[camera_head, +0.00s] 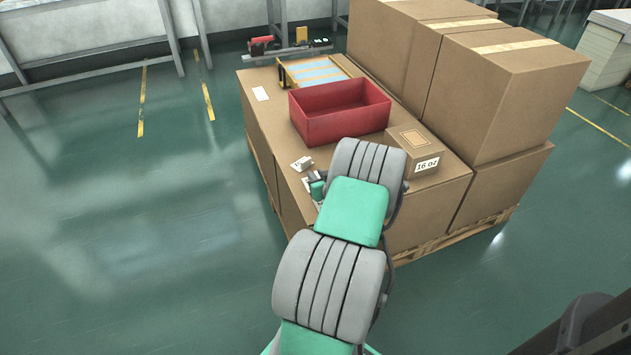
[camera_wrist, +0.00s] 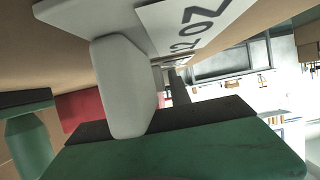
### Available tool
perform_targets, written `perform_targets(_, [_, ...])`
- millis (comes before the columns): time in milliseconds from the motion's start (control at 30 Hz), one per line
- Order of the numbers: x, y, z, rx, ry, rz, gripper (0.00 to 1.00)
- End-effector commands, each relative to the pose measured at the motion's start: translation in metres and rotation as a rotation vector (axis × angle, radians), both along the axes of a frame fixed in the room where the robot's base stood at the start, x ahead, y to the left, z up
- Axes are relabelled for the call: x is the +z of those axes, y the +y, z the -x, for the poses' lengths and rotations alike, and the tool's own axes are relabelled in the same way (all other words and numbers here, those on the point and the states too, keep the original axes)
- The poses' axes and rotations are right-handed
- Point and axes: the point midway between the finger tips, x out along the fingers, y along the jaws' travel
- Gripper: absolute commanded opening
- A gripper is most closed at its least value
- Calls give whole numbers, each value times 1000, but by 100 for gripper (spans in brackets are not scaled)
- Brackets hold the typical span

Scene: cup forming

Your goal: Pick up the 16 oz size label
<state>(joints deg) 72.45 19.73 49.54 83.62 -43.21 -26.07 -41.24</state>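In the head view a carton (camera_head: 414,152) on the pallet's right side bears a white "16 oz" marking (camera_head: 427,164). A small white label piece (camera_head: 302,163) lies on the cardboard top left of my arm, its print too small to read. My gripper (camera_head: 317,188) is just in front of it, mostly hidden by my arm; another white piece shows beside it. In the wrist view a white label reading "12 OZ" (camera_wrist: 190,27) is very close, at the top. A pale rounded block (camera_wrist: 124,88) stands below it. Whether the fingers are closed on anything is unclear.
A red open bin (camera_head: 340,112) stands behind the label pieces, with a yellow-edged tray (camera_head: 314,72) beyond it. Tall cartons (camera_head: 505,90) block the right side. The green floor to the left is clear.

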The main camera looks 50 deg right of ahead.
Motion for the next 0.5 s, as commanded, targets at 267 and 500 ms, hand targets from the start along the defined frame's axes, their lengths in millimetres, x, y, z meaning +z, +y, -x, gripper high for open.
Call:
perform_targets(267, [0,0,0,0,0,0,0])
perform_targets(500, [0,0,0,0,0,0,0])
